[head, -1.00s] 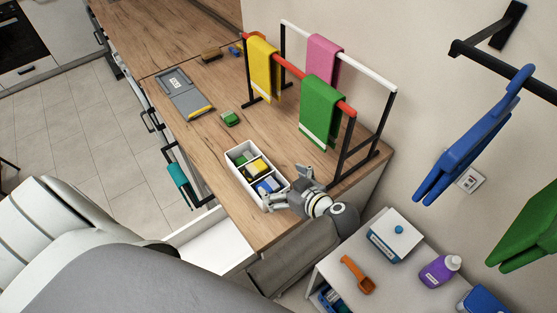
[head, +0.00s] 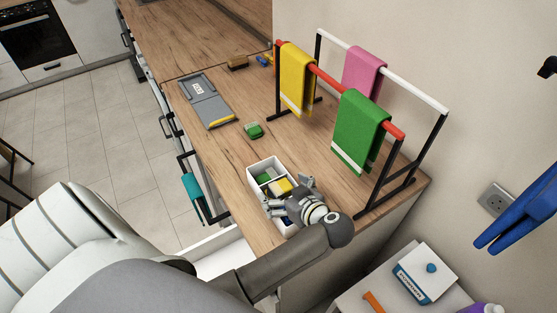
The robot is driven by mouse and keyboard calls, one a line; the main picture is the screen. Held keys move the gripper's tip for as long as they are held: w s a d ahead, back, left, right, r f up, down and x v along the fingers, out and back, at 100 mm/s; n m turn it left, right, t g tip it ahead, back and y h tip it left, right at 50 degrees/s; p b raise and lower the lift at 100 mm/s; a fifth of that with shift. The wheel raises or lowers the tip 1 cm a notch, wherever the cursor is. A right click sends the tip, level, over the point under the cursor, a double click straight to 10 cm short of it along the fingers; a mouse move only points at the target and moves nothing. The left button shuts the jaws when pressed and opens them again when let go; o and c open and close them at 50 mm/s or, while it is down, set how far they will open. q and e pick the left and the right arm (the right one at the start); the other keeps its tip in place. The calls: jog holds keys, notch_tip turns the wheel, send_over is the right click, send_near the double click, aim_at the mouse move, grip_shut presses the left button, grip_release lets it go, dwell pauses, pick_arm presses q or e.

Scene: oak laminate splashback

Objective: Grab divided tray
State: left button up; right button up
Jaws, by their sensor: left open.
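The divided tray (head: 255,187) is white and stands on the wooden counter near its front edge. Its compartments hold several sponges or blocks in green, yellow and grey. My left gripper (head: 287,196) is open at the tray's near end. One finger is at the left side of the tray and the other at the right side. The gripper and wrist hide the near compartment and the near end wall. I cannot tell whether the fingers touch the tray. My right gripper is not in view.
A towel rack with yellow (head: 297,75), green (head: 360,130) and pink (head: 364,72) towels stands right of the tray. A green sponge (head: 253,130) and grey dustpan (head: 206,100) lie behind it. A powder box (head: 425,272) stands on a lower white surface at right.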

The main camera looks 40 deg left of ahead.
pick_arm(q)
jog(key=shift+w+a, duration=0.1)
jog(key=shift+a, duration=0.1)
jog(key=shift+d, duration=0.1)
jog(key=shift+s+d+r, duration=0.15)
jog(key=shift+s+d, duration=0.05)
jog(key=shift+s, duration=0.05)
jog(key=c, duration=0.5)
jog(key=shift+c, duration=1.2)
jog(key=c, duration=0.4)
jog(key=shift+o, duration=0.2)
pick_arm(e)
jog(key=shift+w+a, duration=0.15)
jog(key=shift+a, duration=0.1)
pick_arm(q)
jog(key=shift+w, duration=0.1)
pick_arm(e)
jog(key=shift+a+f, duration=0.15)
